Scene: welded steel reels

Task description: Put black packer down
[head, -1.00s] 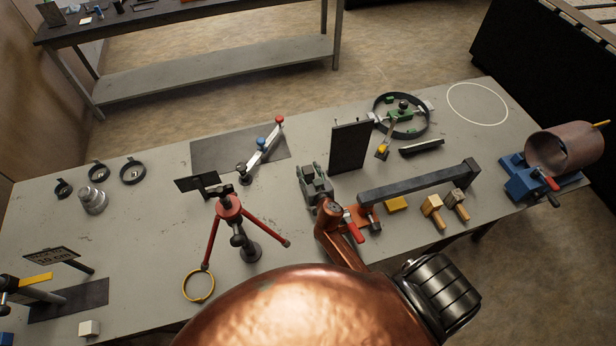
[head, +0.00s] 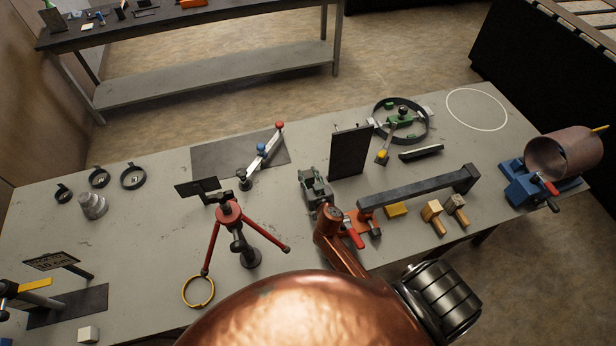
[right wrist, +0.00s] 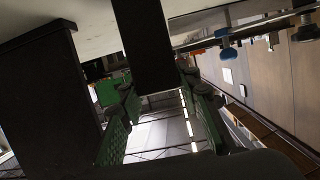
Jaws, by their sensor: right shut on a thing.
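My right gripper (head: 315,187) is a grey-green pair of jaws at the end of a copper arm link, low over the middle of the table. In the right wrist view its green fingers (right wrist: 165,125) close on the black packer (right wrist: 150,45), a dark straight-sided block between them. That view is upside down, with the tabletop along its top. The packer's table-side end is cut off there, so I cannot tell whether it touches the table. In the head view the gripper hides most or all of it. My left gripper is not in view.
A red tripod (head: 228,213) stands to the left. A slider with blue and red knobs (head: 262,155) is behind left. A white circle (head: 477,110) lies empty at far right.

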